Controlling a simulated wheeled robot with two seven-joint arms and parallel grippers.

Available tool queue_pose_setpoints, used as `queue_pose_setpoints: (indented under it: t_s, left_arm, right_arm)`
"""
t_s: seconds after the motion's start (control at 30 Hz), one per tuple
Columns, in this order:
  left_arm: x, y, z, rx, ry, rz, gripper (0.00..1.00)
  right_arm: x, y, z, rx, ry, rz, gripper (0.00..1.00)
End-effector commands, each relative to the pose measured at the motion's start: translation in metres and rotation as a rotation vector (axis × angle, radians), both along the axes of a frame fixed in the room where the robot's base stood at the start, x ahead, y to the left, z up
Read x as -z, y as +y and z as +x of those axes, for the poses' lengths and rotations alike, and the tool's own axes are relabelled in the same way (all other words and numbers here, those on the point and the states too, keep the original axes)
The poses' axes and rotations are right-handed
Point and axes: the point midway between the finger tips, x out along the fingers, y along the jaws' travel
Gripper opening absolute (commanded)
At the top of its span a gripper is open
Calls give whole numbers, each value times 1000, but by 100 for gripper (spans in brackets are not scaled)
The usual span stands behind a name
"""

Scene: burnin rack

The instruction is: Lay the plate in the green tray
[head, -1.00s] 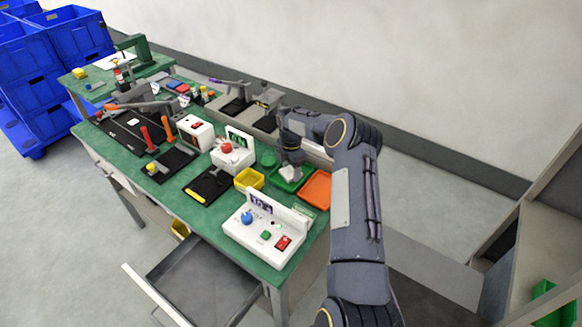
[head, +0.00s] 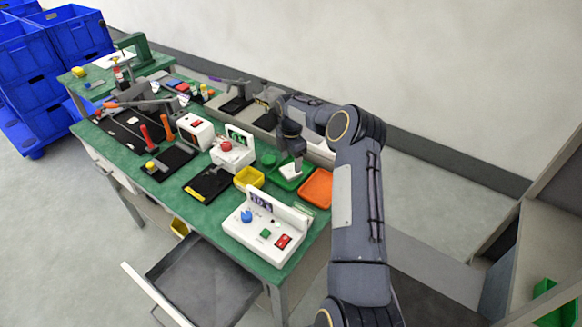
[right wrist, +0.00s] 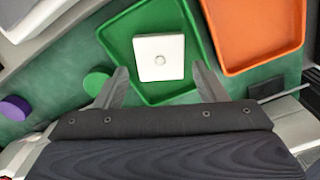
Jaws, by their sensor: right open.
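The plate (right wrist: 150,45) is a white square with a small round knob in its middle. The head view also shows the plate (head: 289,171) in the green tray (head: 283,184). My right gripper (right wrist: 161,76) is open, with its two fingers apart and nothing between them. In the head view my right gripper (head: 297,163) is just above the plate and partly hides it. My left gripper is not in view.
An orange tray (head: 316,188) stands right beside the green tray. A yellow bin (head: 249,178) and a white box with knobs (head: 264,235) stand nearer the front. Several other devices fill the green bench to the left. An open drawer (head: 205,285) sticks out in front.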

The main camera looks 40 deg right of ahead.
Motion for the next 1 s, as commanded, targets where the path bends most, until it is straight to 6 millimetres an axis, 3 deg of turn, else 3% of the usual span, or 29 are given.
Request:
queue_pose_setpoints:
  t_s: [0.2,0.47,0.57,0.67,0.8,1.0]
  left_arm:
    - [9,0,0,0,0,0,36]
    - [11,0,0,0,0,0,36]
    - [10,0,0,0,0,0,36]
    - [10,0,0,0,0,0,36]
    - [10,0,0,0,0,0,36]
    - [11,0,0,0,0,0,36]
  right_arm:
    - [-48,0,1,1,-5,-3,64]
    - [-81,1,0,1,-2,0,64]
    - [-97,8,-2,23,-17,-2,64]
    - [-129,28,-10,93,-53,-2,64]
    - [-184,73,-43,274,-126,24,64]
    - [-234,137,-120,605,-212,122,64]
